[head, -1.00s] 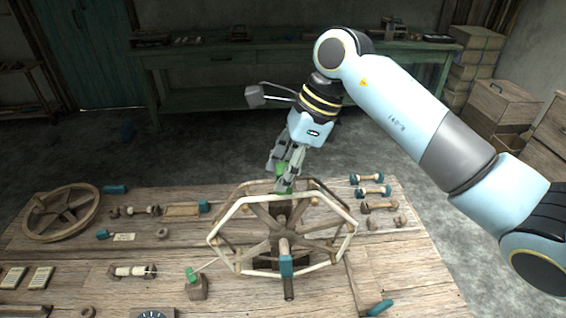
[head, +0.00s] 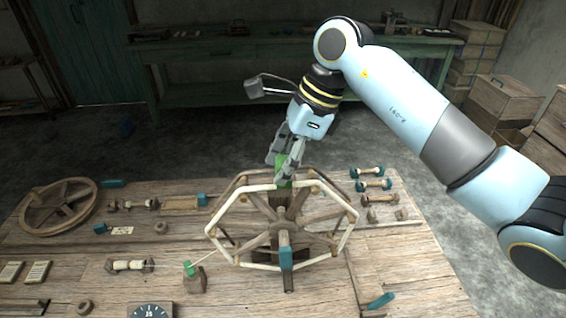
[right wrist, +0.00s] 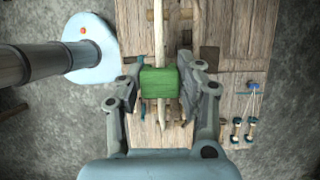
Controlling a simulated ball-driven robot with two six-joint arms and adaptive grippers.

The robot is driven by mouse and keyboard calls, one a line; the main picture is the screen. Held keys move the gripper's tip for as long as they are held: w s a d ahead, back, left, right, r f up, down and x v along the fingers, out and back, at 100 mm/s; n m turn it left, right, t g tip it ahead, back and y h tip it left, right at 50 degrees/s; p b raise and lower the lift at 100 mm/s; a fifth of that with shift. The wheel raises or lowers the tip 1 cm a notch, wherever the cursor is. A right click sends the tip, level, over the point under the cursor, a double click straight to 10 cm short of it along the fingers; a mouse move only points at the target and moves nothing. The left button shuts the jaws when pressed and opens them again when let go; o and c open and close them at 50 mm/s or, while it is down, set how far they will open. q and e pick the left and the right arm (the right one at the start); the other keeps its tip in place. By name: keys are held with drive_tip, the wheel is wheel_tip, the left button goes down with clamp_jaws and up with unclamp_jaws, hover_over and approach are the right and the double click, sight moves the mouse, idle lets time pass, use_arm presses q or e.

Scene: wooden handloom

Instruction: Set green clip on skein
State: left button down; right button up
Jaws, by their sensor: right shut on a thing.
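The green clip (head: 281,161) is between the fingers of my right gripper (head: 284,166), at the top of the wooden skein winder (head: 238,203). In the right wrist view the green clip (right wrist: 159,82) is a block held between both fingers of the gripper (right wrist: 160,88). It lies across the pale skein strand (right wrist: 159,40), which runs on above and below it. I cannot tell whether the clip grips the strand. My left gripper is not in view.
A wooden wheel (head: 58,206) lies at the table's left. Several bobbins (head: 366,172) lie right of the winder. A small block with a green top (head: 194,280) and a dial (head: 150,311) are at the front. The front right tabletop is mostly clear.

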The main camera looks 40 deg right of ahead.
drive_tip(key=shift+f, duration=0.2)
drive_tip(key=shift+f+b, duration=1.15)
drive_tip(key=shift+b, duration=0.15)
drive_tip(key=o, duration=1.2)
drive_tip(key=shift+c, duration=0.2)
drive_tip(key=shift+r, duration=0.15)
drive_tip(key=shift+r+p, duration=2.1)
drive_tip(key=shift+r, duration=1.35)
drive_tip(key=shift+f, duration=0.1)
